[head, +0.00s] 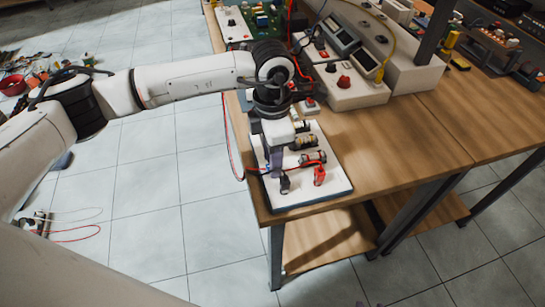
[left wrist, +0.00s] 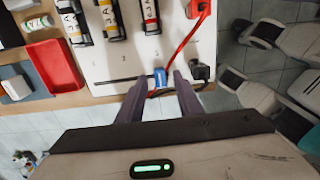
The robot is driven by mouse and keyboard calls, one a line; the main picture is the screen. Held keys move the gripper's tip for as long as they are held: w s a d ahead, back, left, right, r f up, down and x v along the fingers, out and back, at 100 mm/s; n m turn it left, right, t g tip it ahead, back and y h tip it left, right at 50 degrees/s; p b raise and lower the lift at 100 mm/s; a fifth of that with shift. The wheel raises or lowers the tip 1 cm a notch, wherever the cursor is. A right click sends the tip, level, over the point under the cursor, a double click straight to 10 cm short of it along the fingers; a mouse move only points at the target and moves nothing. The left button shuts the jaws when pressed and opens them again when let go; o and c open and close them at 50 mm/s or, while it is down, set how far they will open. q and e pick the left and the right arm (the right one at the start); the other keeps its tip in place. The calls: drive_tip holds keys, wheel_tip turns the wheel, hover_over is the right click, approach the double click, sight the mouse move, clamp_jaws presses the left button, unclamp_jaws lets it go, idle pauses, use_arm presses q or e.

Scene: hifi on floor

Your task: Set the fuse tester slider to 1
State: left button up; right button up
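The fuse tester is a white board (head: 335,188) at the near corner of the wooden bench. In the left wrist view its white face (left wrist: 105,65) carries several cylindrical fuses (left wrist: 112,18) and a dark slot (left wrist: 114,80). A small blue slider (left wrist: 160,77) sits at the slot's right part, below a faint mark that looks like 3. My left gripper (head: 275,172) reaches down over the board. In the left wrist view its dark fingers (left wrist: 160,80) are apart, one on each side of the slider, with gaps visible. Contact cannot be told. My right gripper is not seen.
A red clip (left wrist: 198,8) with a red cable is on the board, with a black clip (left wrist: 201,71) right of the slider. A red tray (left wrist: 54,78) lies left of the board. A beige instrument (head: 352,92) stands behind it.

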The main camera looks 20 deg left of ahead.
use_arm(q)
drive_tip(key=shift+f, duration=0.5)
drive_tip(key=shift+c, duration=0.5)
clamp_jaws()
